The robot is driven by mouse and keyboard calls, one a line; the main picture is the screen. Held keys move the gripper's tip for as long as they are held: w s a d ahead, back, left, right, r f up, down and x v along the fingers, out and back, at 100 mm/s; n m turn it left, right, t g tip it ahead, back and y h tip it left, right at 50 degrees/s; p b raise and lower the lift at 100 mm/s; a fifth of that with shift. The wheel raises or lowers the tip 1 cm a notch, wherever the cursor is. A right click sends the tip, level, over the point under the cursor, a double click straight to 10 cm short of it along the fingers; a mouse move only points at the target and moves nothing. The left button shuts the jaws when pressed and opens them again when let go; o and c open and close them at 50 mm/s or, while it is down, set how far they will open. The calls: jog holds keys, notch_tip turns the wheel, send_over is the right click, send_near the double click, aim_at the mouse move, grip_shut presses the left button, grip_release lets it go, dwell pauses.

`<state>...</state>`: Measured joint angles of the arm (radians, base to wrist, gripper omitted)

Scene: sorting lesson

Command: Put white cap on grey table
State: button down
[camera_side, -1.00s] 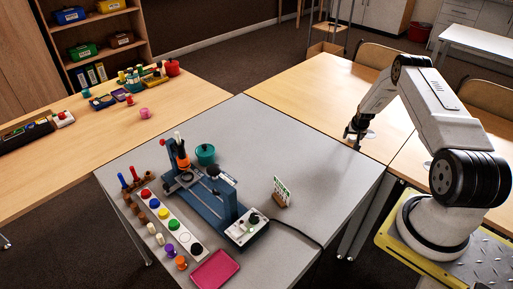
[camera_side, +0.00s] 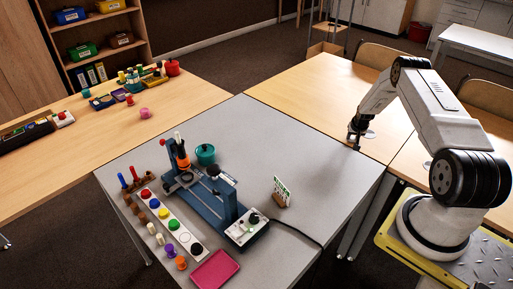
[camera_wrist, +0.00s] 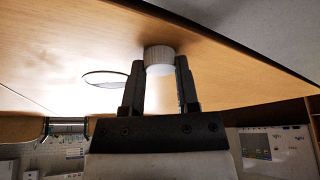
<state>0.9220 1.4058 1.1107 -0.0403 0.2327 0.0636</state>
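The white cap (camera_wrist: 159,56), short and round with a ribbed side, is between the fingertips of my gripper (camera_wrist: 160,66) in the wrist view. Both fingers appear to touch its sides. In the side view my gripper (camera_side: 356,140) is low over the wooden table (camera_side: 320,85), near its edge with the grey table. The cap is too small to make out there. The grey table (camera_side: 265,135) stands left of and nearer than my gripper; its corner shows in the wrist view (camera_wrist: 270,30).
The grey table holds a blue stand (camera_side: 228,203), a teal pot (camera_side: 205,154), a small card (camera_side: 281,192), a pink tray (camera_side: 215,270) and a white strip of coloured caps (camera_side: 163,216). Its back right part is bare. A thin round outline (camera_wrist: 105,77) lies beside the cap.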

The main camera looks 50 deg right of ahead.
jog(key=shift+r, duration=0.1)
dwell(0.4)
jog(key=shift+r, duration=1)
jog(key=s+a+r, duration=0.9)
jog(key=r, duration=0.1)
jog(key=shift+s+a+r, duration=0.35)
jog(key=shift+a, duration=0.05)
jog(key=shift+a, duration=0.1)
dwell(0.8)
